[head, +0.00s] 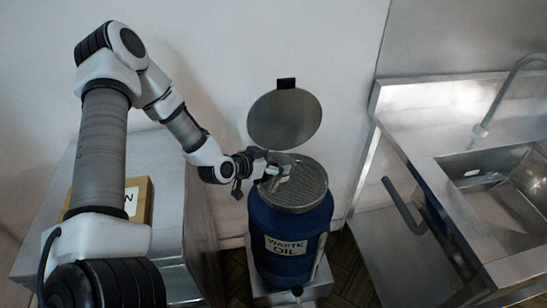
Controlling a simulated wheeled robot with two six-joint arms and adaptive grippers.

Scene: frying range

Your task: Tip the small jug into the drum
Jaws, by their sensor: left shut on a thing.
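The blue drum (283,225), labelled "WASTE OIL", stands at the centre. A round mesh screen (305,194) covers its top, and its round lid (284,119) is raised behind. My left gripper (265,174) reaches in from the left over the left part of the drum's top. It is shut on the small jug (281,179), a small metallic shape above the mesh. The gripper partly hides the jug; its tilt and any pouring cannot be made out. My right gripper is not in view.
A steel sink counter (419,120) with a tap (482,128) stands to the right. A steel cabinet (185,205) with a cardboard box (142,200) stands to the left. The drum rests on a low pale platform (318,285). The wall is close behind.

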